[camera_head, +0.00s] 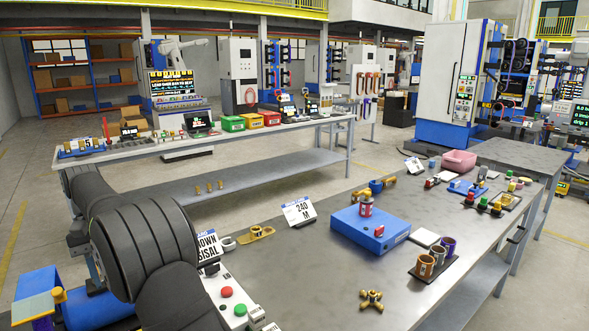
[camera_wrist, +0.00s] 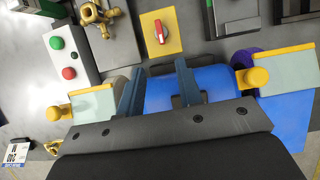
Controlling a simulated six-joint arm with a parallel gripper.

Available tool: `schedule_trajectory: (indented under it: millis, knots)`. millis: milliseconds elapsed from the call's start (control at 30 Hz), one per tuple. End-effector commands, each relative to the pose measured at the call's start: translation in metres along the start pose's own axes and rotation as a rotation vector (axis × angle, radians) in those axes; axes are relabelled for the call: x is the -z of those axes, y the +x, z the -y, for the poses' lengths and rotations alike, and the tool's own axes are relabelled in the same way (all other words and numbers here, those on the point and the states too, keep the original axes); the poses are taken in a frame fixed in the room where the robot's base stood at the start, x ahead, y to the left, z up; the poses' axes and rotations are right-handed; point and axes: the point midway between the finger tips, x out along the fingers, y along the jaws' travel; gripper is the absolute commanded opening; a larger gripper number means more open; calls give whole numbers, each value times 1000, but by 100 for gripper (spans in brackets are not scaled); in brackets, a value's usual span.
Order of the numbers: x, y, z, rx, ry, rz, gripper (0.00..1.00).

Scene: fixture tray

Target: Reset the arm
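My gripper (camera_wrist: 159,72) shows in the wrist view with its two dark blue fingers spread apart. It is open, and I see nothing clasped between the fingers. A blue block (camera_wrist: 215,85) lies behind the fingers; its distance from them is hard to tell. Pale plates with yellow knobs flank it, one at the left (camera_wrist: 92,105) and one at the right (camera_wrist: 290,70). In the head view my dark arm fills the lower left, and my gripper is hidden or out of frame there.
In the wrist view, a box with green and red buttons (camera_wrist: 70,55), a brass valve (camera_wrist: 97,16) and a red rotary switch (camera_wrist: 161,31) lie beyond the fingers. In the head view, a blue box (camera_head: 350,225) and cups (camera_head: 425,266) stand on the grey bench (camera_head: 310,285).

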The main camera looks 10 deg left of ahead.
Motion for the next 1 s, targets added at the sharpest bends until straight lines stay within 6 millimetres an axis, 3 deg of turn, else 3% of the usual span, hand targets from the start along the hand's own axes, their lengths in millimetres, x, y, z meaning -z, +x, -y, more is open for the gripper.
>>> schedule_trajectory:
  millis: [800,1000]
  knots:
    - [-1,151,0,-1,0,5,33]
    - [-1,151,-2,75,179,0,33]
